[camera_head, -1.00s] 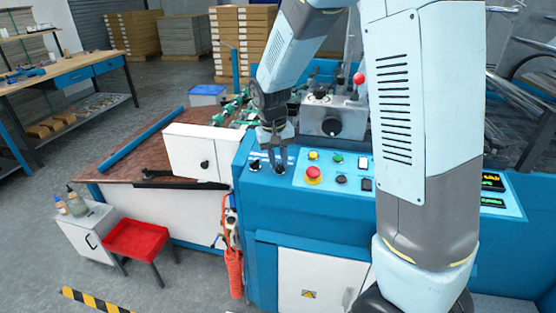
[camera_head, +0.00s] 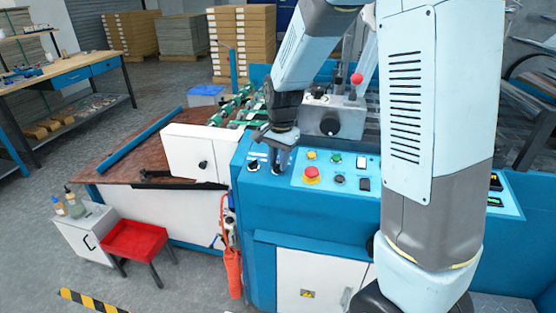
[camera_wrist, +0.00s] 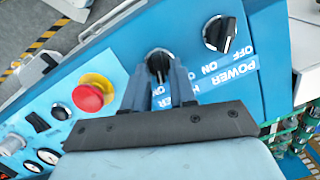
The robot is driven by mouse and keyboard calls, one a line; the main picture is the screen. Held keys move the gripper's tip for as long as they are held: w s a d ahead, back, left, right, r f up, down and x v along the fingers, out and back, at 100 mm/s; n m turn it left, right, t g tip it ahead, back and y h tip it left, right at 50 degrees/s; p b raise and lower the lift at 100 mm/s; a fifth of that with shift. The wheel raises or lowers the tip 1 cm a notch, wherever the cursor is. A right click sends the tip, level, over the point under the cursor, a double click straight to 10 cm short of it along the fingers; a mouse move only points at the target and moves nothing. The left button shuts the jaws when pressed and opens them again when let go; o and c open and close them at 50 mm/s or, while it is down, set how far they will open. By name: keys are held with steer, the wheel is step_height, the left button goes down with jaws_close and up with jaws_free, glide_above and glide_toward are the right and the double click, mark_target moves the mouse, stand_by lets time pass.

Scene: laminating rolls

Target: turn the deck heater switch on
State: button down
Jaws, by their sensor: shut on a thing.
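The heater switch (camera_wrist: 157,61) is a black rotary knob on the blue deck, with its label partly hidden behind my fingers; "ON" can be read beside it. My gripper (camera_wrist: 161,72) is shut on this knob, one finger on each side. In the head view my gripper (camera_head: 278,163) reaches down onto the right one of two knobs at the panel's left end. The knob's exact pointing direction is hard to tell between the fingers.
The similar POWER knob (camera_wrist: 219,33) stands close by, apart from my fingers. A red emergency button (camera_wrist: 88,97) on a yellow base is on the other side, with smaller buttons beyond. A grey box with a red-tipped lever (camera_head: 357,79) rises behind the panel.

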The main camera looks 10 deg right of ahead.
steer(key=shift+m, duration=1.1)
steer(key=c, duration=1.2)
jaws_free()
steer(key=shift+s, duration=0.1)
step_height(320, 180, up, 14)
steer(key=s+d, duration=0.1)
steer(key=shift+f, duration=0.2)
